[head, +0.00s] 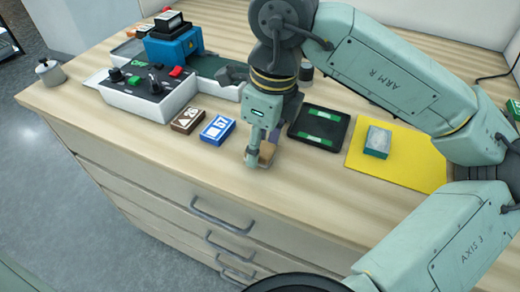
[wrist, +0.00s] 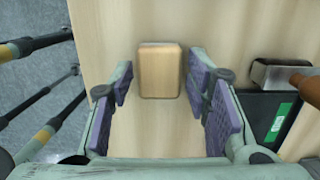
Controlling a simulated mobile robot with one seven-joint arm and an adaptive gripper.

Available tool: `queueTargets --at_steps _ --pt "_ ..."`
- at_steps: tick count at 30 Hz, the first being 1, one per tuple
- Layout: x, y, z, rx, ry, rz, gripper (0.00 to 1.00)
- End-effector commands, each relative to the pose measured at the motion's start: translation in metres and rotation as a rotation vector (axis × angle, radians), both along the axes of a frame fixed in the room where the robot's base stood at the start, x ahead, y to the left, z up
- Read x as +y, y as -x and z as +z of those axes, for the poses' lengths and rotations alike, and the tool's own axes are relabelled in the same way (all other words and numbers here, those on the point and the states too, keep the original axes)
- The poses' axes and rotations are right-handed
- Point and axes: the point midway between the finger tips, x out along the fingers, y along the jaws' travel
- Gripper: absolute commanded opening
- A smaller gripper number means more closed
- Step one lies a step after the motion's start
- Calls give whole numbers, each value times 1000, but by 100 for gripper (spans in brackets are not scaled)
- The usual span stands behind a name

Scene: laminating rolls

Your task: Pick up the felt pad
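The felt pad appears to be the small tan block with rounded corners (wrist: 158,72), lying on the wooden worktop. In the head view the tan block (head: 267,152) is partly hidden behind my gripper (head: 257,158), low over the front part of the worktop. In the wrist view my gripper (wrist: 162,88) is open, with its purple-lined fingers on either side of the block. A gap shows between the block and each finger. The block sits toward the far end of the fingers; I cannot tell their height above it.
A black tray with green labels (head: 319,127) is just right of my gripper. A grey-green block (head: 377,141) lies on a yellow sheet (head: 410,165). Blue (head: 217,130) and brown (head: 187,120) boxes lie left, before a control box (head: 150,95). The worktop's front edge is close.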

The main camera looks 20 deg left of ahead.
Motion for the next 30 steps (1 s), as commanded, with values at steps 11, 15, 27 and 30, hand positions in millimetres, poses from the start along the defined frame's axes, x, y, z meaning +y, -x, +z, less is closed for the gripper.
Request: queueTargets --at_steps 11,15,27,30 --pt "0 0 0 0 0 0 17" --pt "0 0 0 0 0 0 7" --pt "0 0 4 -1 1 0 4" --pt "0 0 11 -2 2 0 4"
